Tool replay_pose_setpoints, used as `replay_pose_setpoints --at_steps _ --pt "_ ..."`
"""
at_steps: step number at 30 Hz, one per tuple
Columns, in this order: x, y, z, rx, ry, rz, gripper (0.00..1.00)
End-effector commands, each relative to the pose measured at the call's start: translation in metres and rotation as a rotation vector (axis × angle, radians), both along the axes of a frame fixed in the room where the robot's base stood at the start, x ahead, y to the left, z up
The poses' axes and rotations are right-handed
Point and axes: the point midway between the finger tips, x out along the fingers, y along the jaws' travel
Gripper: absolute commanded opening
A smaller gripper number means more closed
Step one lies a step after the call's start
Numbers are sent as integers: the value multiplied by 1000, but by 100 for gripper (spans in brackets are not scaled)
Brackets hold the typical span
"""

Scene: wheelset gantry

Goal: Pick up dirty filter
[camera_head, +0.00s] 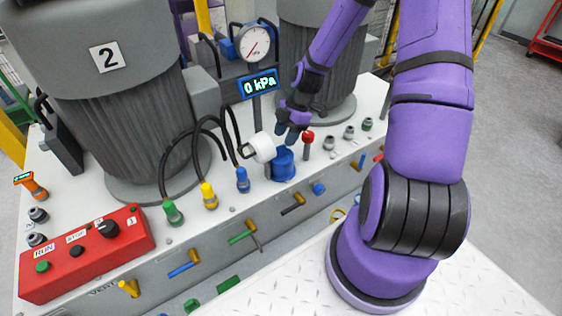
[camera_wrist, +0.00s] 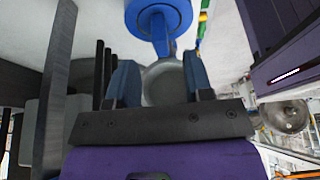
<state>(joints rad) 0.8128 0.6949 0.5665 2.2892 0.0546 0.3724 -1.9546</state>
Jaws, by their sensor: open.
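A whitish cylinder (camera_head: 262,148), which looks like the filter, is tilted on its side just above and left of a blue round housing (camera_head: 284,167) on the white bench top. My gripper (camera_head: 287,132) is close to the cylinder's right end, above the housing. In the wrist view, my gripper (camera_wrist: 160,84) is open, with a blue fingertip on each side of a greyish round end (camera_wrist: 163,70), apparently the filter's. The blue housing also shows beyond it in the wrist view (camera_wrist: 178,12). I cannot tell whether either finger touches the filter, or how dirty it is.
A gauge (camera_head: 254,43) and a 0 kPa display (camera_head: 259,84) stand behind the gripper. Black hoses with green, yellow and blue connectors (camera_head: 242,180) are at left. A red knob (camera_head: 308,137) is close at right. A red control box (camera_head: 88,252) sits front left.

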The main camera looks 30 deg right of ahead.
Motion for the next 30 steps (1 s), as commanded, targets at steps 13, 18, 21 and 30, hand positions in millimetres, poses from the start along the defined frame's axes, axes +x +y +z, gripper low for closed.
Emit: replay_pose_setpoints --at_steps 13,18,21,30 --pt "-2 22 -45 1 2 1 47" --pt "-1 22 -46 0 1 0 47" --pt "-1 22 -46 0 1 0 42" --pt "-1 21 -45 0 1 0 0"
